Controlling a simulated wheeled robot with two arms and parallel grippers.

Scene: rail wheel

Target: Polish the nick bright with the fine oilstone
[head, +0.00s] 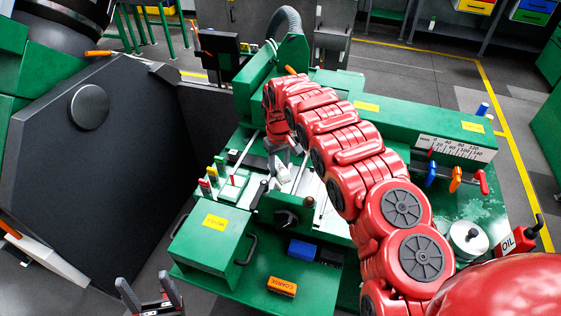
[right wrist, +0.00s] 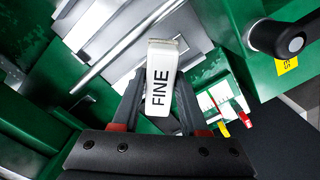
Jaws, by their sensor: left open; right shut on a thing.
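The fine oilstone, a white block lettered FINE (right wrist: 160,88), is between the fingers of my right gripper (right wrist: 158,100) in the right wrist view. In the head view the white stone (head: 282,175) shows below my red right arm, over the middle of the green machine (head: 335,245). Bright metal surfaces and a rod lie behind the stone in the wrist view. I cannot tell whether the stone touches them. I cannot make out the nick. My left gripper (head: 146,287) is open and empty at the bottom left, short of the machine's front edge.
An orange block marked COARSE (head: 282,287) and a blue block (head: 302,250) lie on the machine's front shelf. A green box with a handle (head: 212,240) stands left of them. An OIL can (head: 515,240) and coloured clamps (head: 455,178) are at right. A large dark panel (head: 90,160) fills the left.

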